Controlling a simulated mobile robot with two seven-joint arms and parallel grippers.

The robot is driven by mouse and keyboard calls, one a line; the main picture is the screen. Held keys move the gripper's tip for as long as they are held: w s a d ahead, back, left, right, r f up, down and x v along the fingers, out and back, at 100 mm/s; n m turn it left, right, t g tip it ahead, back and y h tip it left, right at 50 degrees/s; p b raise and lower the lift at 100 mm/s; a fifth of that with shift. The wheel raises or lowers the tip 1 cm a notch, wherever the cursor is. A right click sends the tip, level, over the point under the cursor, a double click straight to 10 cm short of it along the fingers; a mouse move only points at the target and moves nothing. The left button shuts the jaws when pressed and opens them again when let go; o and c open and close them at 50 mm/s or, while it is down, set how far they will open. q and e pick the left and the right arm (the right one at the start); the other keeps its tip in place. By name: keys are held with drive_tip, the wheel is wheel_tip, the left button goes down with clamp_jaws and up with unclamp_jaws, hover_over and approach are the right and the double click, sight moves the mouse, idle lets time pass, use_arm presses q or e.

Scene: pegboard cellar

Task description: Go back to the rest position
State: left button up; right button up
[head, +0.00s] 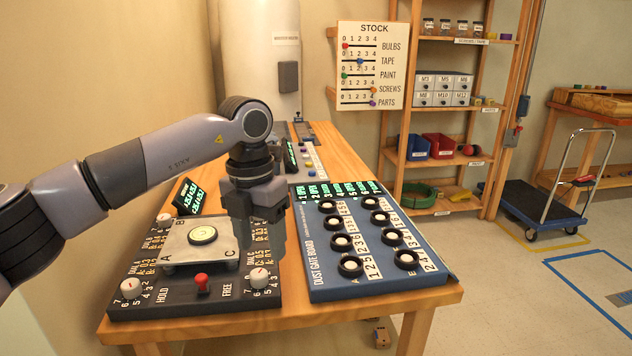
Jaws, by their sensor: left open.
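My left gripper (257,235) hangs from the left arm, which comes in from the left. Its fingers point down over the right part of the dark dial panel (150,309) and hide some of its markings. It appears empty. The panel carries a metal plate (180,252) with a round level on it, several white dials and a red lever (202,282). The blue dust gate board (385,290) with black knobs lies just right of the gripper. My right gripper is not in view.
The wooden bench (352,162) holds the panels. A stock board (370,64) hangs behind it. Shelves (443,114) with bins stand at the back, and a blue platform trolley (540,207) stands at right. The floor right of the bench (510,300) is clear.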

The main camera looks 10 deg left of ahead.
use_arm(q)
drive_tip(key=s+d+f+m+g+h+p, duration=0.1)
drive_tip(key=s+d+f+h, duration=0.15)
drive_tip(key=d, duration=0.25)
drive_tip(key=s+d+f+m+g+h, duration=0.1)
drive_tip(key=s+d+f+h, duration=0.15)
drive_tip(key=d, duration=0.25)
drive_tip(key=s+d+r+n+h+p, duration=0.3)
drive_tip(key=s+d+n+h, duration=0.4)
drive_tip(key=d+h, duration=0.6)
drive_tip(key=w+a+f+n+t+y+p, duration=0.1)
drive_tip(key=a+f+n+t+y, duration=0.3)
drive_tip(key=a+n+t, duration=0.55)
drive_tip(key=w+a+f+n+t+y+p, duration=0.15)
drive_tip(key=a+f+n+t+y, duration=0.35)
drive_tip(key=n+t, duration=0.75)
drive_tip(key=s+a+f+n+g+y+p, duration=0.1)
drive_tip(key=s+a+f+n+g+y, duration=0.6)
drive_tip(key=s+a+f, duration=0.7)
drive_tip(key=s+f+n+g, duration=0.1)
drive_tip(key=n+g, duration=0.1)
drive_tip(key=n, duration=0.1)
drive_tip(key=shift+f+n, duration=0.3)
drive_tip(key=shift+f, duration=0.1)
